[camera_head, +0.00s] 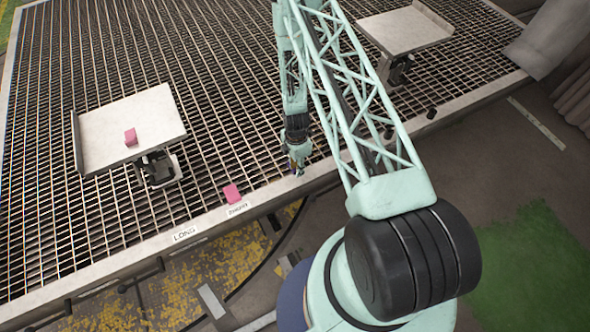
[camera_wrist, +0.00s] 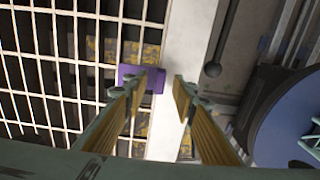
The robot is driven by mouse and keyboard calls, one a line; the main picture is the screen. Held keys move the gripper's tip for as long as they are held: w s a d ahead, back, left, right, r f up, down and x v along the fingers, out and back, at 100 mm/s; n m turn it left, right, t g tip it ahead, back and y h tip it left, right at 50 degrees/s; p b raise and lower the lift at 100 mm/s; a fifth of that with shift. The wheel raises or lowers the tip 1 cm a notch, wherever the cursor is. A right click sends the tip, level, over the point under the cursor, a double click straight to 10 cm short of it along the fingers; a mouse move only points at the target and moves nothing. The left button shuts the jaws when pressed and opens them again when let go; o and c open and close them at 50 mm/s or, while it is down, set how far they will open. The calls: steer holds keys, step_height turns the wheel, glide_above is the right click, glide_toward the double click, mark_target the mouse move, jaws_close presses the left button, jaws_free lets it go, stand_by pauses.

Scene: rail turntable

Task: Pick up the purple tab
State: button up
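The purple tab (camera_wrist: 156,79) lies by the grid's pale border in the wrist view, partly hidden behind my left finger. My gripper (camera_wrist: 162,86) is open, with its two yellow-padded fingers apart. The left fingertip overlaps the tab in the picture, and the right fingertip is over the pale border with a gap to the tab. I cannot tell whether the left finger touches it. In the head view my gripper (camera_head: 297,168) is low at the grid's near edge, with only a small bit of purple showing beside it.
A pink block (camera_head: 131,137) sits on the left tilted platform (camera_head: 105,150). Another pink block (camera_head: 232,193) lies on the grid's border near the labels, one reading LONG (camera_head: 185,234). A second platform (camera_head: 400,32) stands at the back right. The grid (camera_head: 200,60) between the platforms is mostly clear.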

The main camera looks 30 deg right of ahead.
steer(key=shift+c, duration=0.2)
jaws_close()
steer(key=shift+r, duration=0.25)
steer(key=shift+r+p, duration=0.3)
steer(key=shift+r, duration=0.85)
steer(key=s+a+r+p, duration=0.1)
steer(key=s+a, duration=0.1)
steer(key=s, duration=0.5)
steer(key=s+a+r, duration=0.1)
steer(key=s+a, duration=0.1)
steer(key=s, duration=0.6)
steer(key=shift+s+a+r+p, duration=0.15)
steer(key=shift+s+a+p, duration=0.05)
steer(key=shift+p, duration=0.15)
